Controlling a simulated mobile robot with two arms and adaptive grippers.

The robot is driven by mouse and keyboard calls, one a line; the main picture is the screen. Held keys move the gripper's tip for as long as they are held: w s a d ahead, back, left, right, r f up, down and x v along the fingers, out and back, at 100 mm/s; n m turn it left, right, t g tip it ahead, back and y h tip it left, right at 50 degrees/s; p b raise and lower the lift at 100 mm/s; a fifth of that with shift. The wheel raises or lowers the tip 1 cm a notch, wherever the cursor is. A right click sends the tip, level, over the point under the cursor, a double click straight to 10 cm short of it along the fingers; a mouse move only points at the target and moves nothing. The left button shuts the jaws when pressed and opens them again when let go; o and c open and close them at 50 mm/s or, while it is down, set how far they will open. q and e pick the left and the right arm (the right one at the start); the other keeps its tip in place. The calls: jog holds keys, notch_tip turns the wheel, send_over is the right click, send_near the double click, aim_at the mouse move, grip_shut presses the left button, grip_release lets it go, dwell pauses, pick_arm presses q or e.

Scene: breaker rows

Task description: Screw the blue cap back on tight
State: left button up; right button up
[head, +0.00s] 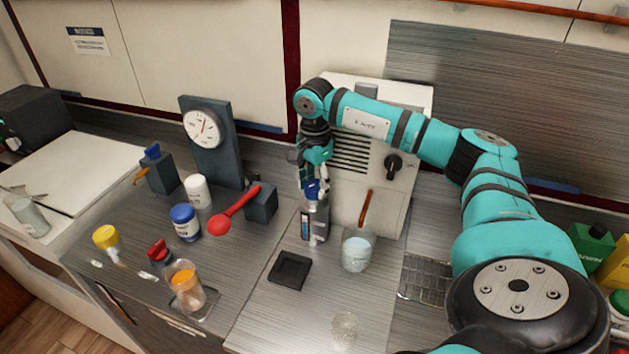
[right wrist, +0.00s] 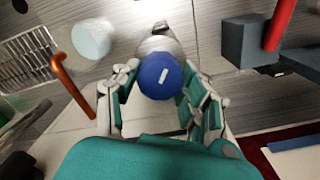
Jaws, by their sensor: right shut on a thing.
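The blue cap (head: 312,189) sits at the top of a grey bottle (head: 315,222) with a printed label. The bottle stands upright on the counter in front of the white panel. My right gripper (head: 312,180) comes down from above and is shut on the cap. In the right wrist view the round blue cap (right wrist: 161,76), with a small white mark, lies between the two fingers of my right gripper (right wrist: 158,90). The bottle below it is mostly hidden there. How tightly the cap sits on the thread cannot be seen. My left gripper is not in view.
A glass beaker (head: 356,250) with an orange-brown rod stands close right of the bottle. A black square tray (head: 289,270) lies in front. A dark block (head: 261,203) with a red spoon (head: 234,211) is to the left.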

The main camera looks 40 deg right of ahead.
jog(key=m, duration=0.3)
jog(key=m+p, duration=0.1)
jog(key=m, duration=0.4)
jog(key=m+p, duration=0.1)
jog(key=m, duration=0.7)
jog(key=shift+m+p, duration=0.3)
jog(key=o, duration=1)
